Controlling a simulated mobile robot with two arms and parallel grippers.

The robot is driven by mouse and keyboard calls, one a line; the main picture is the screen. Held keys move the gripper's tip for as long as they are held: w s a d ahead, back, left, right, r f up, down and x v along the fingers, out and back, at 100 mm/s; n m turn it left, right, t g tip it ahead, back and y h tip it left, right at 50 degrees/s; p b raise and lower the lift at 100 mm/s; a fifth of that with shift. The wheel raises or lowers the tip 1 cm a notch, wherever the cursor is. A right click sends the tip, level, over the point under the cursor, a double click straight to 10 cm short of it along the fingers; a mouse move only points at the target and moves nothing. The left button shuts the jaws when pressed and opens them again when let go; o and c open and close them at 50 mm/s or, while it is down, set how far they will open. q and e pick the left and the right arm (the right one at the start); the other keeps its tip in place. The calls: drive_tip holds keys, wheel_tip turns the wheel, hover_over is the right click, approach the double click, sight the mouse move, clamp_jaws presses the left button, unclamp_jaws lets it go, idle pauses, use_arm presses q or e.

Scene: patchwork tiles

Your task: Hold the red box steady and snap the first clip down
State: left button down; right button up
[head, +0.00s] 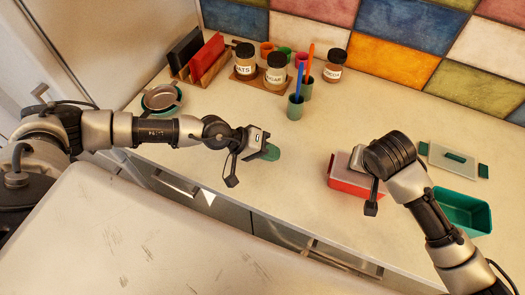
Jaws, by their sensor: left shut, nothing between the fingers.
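The red box (352,185) sits on the counter at the right, with a pale lid (341,163) on top. My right gripper (357,160) is over the box and hides much of its lid and right side. Its fingertips are too hidden to tell whether they grip the box. No clip of the red box can be made out. My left gripper (258,148) is shut and empty, above the counter left of the red box and apart from it. A green object (271,152) shows just beyond its fingers.
A teal open box (463,210) and a pale lid with teal clips (454,160) lie right of the red box. Jars (276,70), cups with brushes (296,105), a rack with boards (205,62) and a bowl (162,98) stand behind.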

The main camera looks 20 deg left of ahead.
use_arm(q)
drive_tip(key=shift+s+a, duration=0.2)
drive_tip(key=shift+a, duration=0.35)
drive_tip(key=shift+s+a, duration=0.2)
drive_tip(key=shift+a, duration=0.35)
use_arm(e)
drive_tip(key=o, duration=1)
use_arm(q)
drive_tip(key=shift+f, duration=0.1)
use_arm(e)
drive_tip(key=v, duration=1.2)
